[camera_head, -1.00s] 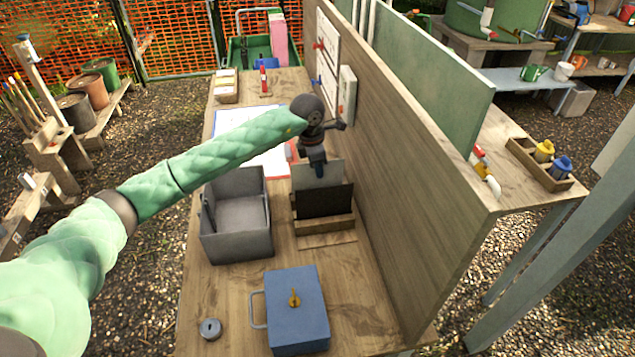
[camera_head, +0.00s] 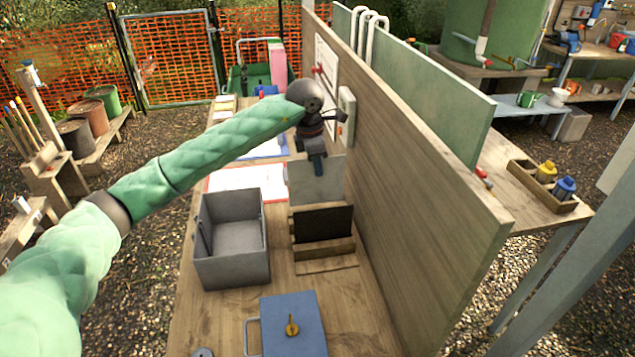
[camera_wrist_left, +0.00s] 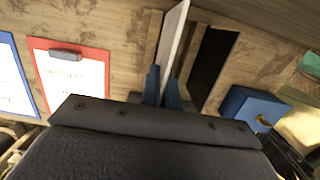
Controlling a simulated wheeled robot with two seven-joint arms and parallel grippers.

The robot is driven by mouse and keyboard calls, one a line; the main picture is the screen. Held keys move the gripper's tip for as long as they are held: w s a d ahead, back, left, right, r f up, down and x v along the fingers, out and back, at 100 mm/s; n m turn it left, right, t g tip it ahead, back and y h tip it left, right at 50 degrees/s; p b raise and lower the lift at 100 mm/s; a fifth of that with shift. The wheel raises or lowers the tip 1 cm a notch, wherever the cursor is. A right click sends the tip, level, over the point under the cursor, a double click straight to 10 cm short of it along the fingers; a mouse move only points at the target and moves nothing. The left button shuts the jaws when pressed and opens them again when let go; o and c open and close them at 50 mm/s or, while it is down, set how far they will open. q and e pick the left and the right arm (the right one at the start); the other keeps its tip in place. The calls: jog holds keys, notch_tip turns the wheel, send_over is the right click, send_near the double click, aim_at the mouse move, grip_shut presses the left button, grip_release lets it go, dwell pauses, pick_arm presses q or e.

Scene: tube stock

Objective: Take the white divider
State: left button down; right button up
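The white divider (camera_head: 317,182) is a thin pale panel, upright above and behind the wooden rack (camera_head: 325,251). My left gripper (camera_head: 319,158) is at its top edge. In the left wrist view the blue fingers of my left gripper (camera_wrist_left: 163,88) stand on both sides of the white divider (camera_wrist_left: 173,42), shut on it. A dark divider (camera_head: 323,225) stands in the rack. I cannot tell whether the white divider's lower edge is fully clear of the rack, as the dark divider is close in front. My right gripper is not in view.
An open grey bin (camera_head: 232,270) stands left of the rack. A blue lidded box (camera_head: 293,325) with a yellow knob is nearer. A red-edged clipboard (camera_head: 228,180) lies behind the bin. A tall wooden partition (camera_head: 420,200) closes off the right side.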

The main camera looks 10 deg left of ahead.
pick_arm(q)
notch_tip(320, 180, up, 2)
jog(key=shift+r, duration=2.45)
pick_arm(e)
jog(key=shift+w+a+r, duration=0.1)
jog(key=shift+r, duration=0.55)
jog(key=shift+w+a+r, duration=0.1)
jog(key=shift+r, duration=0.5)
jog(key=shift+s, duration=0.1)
